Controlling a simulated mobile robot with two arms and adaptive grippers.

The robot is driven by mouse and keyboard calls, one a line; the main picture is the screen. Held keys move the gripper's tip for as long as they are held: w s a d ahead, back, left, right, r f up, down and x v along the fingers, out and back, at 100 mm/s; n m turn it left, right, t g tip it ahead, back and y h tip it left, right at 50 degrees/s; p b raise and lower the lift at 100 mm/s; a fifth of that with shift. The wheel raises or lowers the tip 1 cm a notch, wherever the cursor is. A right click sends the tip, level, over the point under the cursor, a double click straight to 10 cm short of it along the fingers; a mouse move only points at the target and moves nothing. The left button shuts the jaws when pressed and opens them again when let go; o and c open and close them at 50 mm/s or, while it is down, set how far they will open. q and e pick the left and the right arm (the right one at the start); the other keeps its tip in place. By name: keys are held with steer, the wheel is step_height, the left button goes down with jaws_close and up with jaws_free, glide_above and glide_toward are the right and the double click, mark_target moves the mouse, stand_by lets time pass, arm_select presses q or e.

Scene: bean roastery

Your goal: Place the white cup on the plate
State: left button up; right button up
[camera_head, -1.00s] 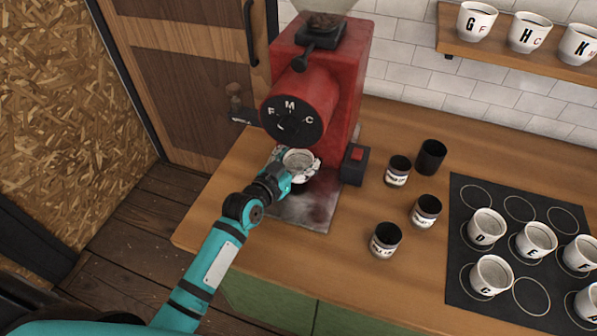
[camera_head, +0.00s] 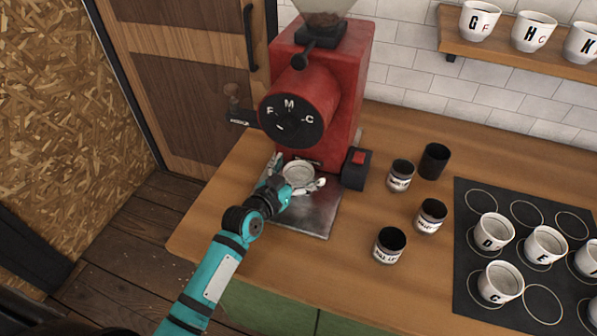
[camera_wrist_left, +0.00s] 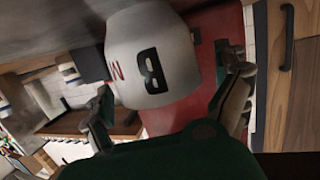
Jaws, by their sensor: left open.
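The white cup (camera_head: 299,174) stands upright on the metal plate (camera_head: 312,216) at the foot of the red grinder. In the left wrist view the cup (camera_wrist_left: 152,58) shows a black letter B and a small red mark. My left gripper (camera_head: 297,181) is at the cup, with one finger on each side of it. The fingers are spread open, with gaps to the cup's wall in the left wrist view (camera_wrist_left: 168,85). The cup's base is hard to see in the head view. My right gripper is not in view.
The red grinder (camera_head: 335,82) rises just behind the cup, with a black box with a red switch (camera_head: 356,168) at its right. Several dark canisters (camera_head: 390,244) stand to the right. A black mat (camera_head: 468,264) holds several lettered white cups. Bare counter lies in front.

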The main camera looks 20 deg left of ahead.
arm_select(q)
steer(key=shift+r, duration=0.2)
steer(key=shift+s+a, duration=0.1)
steer(key=shift+s, duration=0.25)
steer(key=b+v, duration=0.1)
steer(key=v, duration=0.9)
steer(key=shift+s+a, duration=0.1)
steer(key=shift+s, duration=0.15)
steer(key=shift+s+r, duration=0.15)
steer(key=shift+s, duration=0.2)
stand_by(0.6)
stand_by(0.6)
